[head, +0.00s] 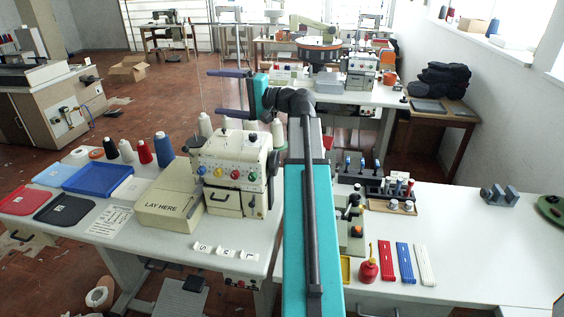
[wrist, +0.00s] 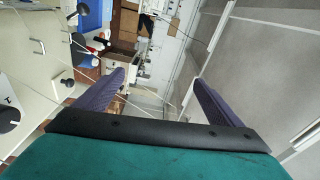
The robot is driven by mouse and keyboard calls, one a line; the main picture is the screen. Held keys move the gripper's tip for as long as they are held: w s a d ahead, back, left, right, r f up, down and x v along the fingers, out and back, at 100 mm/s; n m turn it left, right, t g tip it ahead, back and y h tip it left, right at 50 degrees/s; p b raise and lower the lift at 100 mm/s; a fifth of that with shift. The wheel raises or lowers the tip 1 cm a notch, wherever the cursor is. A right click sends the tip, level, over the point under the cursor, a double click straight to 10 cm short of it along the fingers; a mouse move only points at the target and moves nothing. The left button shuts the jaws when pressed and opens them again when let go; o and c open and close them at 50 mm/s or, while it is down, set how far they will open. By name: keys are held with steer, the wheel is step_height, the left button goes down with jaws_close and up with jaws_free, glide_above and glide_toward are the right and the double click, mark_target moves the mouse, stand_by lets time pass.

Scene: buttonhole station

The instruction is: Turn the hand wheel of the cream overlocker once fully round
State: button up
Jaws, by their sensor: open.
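The cream overlocker (head: 232,160) stands on the white table in the head view, with several coloured dials across its front. A dark rounded part at its right side (head: 272,164) may be the hand wheel; my arm passes close beside it, and I cannot make it out clearly. My gripper (head: 213,92) is open and empty, its two purple fingers pointing left, above and apart from the overlocker. In the wrist view the fingers (wrist: 158,82) are spread wide with nothing between them. A cream surface with dark knobs (wrist: 35,50) lies to their left.
Thread cones (head: 206,124) stand behind the overlocker, with thin upright lines above. A box marked "LAY HERE" (head: 168,207) sits at its left. A blue tray (head: 98,179) lies further left. Right of my arm are a tool rack (head: 372,186) and a red oil can (head: 368,270).

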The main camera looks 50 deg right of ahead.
steer(key=s+d+f+n+g+h+p, duration=0.1)
steer(key=s+d+f+n+g+h, duration=0.1)
steer(key=s+d+f+n, duration=0.85)
steer(key=n+g+p, duration=0.2)
steer(key=n, duration=0.8)
glide_toward(278, 163)
steer(key=v, duration=0.4)
steer(key=shift+s+d+r, duration=0.1)
steer(key=shift+s+d, duration=0.2)
steer(key=shift+d, duration=0.05)
steer(key=shift+y, duration=0.3)
steer(key=shift+w+a, duration=0.1)
steer(key=shift+w, duration=0.05)
steer(key=p+x, duration=0.4)
steer(key=x, duration=0.8)
steer(key=shift+x, duration=0.85)
steer(key=c, duration=1)
steer(key=shift+m, duration=0.25)
steer(key=shift+c, duration=0.2)
